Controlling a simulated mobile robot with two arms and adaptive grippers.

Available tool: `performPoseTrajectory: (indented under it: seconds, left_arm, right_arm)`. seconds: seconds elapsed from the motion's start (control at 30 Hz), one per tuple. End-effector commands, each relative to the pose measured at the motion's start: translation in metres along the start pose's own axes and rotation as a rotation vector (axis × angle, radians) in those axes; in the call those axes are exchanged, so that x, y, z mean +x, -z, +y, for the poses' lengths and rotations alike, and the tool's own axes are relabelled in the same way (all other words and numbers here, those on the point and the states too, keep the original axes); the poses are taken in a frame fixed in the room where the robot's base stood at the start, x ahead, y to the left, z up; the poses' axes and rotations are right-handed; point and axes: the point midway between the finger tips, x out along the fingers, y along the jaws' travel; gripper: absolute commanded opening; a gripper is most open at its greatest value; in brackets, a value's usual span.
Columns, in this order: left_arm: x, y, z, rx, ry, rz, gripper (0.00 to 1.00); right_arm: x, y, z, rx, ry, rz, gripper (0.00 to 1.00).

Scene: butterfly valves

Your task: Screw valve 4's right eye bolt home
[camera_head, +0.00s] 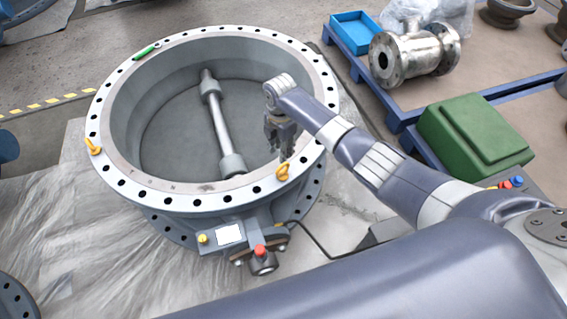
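Valve 4 appears to be the large grey ring-shaped valve (230,200), lying flat with a ring of bolt holes in its top flange. A yellow eye bolt (282,173) stands at the flange's front right. A second yellow eye bolt (93,147) sits at its left edge. My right gripper (284,156) points down over the inner edge of the flange, its fingertips just above and behind the right eye bolt. Contact with the bolt cannot be made out, nor whether the fingers are parted. The bolt's thread is hidden. My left gripper is out of view.
A green tool (147,50) lies on the flange's far left rim. A shaft (222,125) crosses the valve's opening. A gearbox with a red cap (260,252) juts out at the front. A green case (476,135), metal valve (415,54) and blue tray (356,32) stand at right.

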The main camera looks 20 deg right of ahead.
Motion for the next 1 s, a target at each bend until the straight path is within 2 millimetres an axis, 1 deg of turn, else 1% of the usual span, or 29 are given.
performPoseTrajectory:
  seconds: [0.13,0.27,0.5,0.63,0.8,1.0]
  left_arm:
    - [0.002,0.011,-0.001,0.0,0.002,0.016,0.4]
    - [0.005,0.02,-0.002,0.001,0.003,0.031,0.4]
    - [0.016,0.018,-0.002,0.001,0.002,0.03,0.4]
    - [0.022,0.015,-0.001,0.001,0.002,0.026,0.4]
    - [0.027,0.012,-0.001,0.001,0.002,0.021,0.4]
    - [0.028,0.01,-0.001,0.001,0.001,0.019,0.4]
  right_arm:
    - [0.012,0.001,0.0,-0.006,0.005,0.001,0.31]
    - [0.033,0.0,-0.001,-0.003,0.006,0.0,0.31]
    - [0.074,0.0,0.0,-0.002,0.003,0.0,0.31]
    - [0.091,0.0,0.0,-0.003,0.004,-0.001,0.31]
    - [0.103,0.0,0.0,-0.002,0.001,-0.001,0.31]
    - [0.107,0.0,0.0,-0.003,0.0,-0.001,0.31]
